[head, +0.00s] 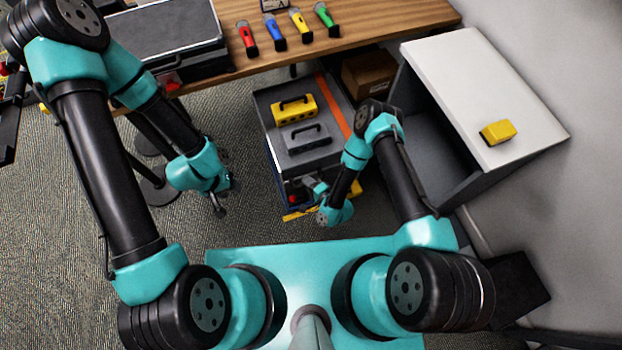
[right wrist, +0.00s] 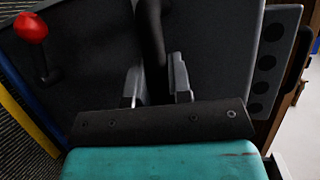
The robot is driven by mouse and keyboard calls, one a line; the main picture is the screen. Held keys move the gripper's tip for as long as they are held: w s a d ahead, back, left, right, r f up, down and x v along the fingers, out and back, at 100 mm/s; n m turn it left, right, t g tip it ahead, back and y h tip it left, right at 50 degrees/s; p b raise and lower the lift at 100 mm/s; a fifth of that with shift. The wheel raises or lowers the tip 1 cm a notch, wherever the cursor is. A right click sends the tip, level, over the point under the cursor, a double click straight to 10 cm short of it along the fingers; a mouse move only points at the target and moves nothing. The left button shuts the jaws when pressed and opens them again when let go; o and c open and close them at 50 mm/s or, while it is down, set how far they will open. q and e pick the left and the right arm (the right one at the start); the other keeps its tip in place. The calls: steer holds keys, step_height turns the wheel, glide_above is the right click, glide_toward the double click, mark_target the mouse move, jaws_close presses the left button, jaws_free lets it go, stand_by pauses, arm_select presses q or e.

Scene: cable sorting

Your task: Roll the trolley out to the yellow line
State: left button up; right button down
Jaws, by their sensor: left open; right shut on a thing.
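The trolley (head: 262,92) is a dark cart under the front edge of the wooden table, with a yellow case (head: 294,109) and a grey case (head: 302,142) on top. The yellow line (head: 297,212) shows on the floor at the trolley's near end, partly hidden by my right arm. My right gripper (head: 308,187) is at the trolley's near end. In the right wrist view its fingers (right wrist: 158,88) are shut on a dark upright bar (right wrist: 152,45), the trolley's handle. A red knob (right wrist: 31,27) stands beside it. My left gripper (head: 222,205) is open and empty, left of the trolley.
A grey cabinet with a white top (head: 490,80) stands to the right, with a yellow block (head: 498,132) on it. A cardboard box (head: 369,75) is behind the trolley. Several coloured tools lie on the wooden table (head: 390,20).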

steer(key=c, duration=1.1)
jaws_free()
steer(key=shift+o, duration=0.2)
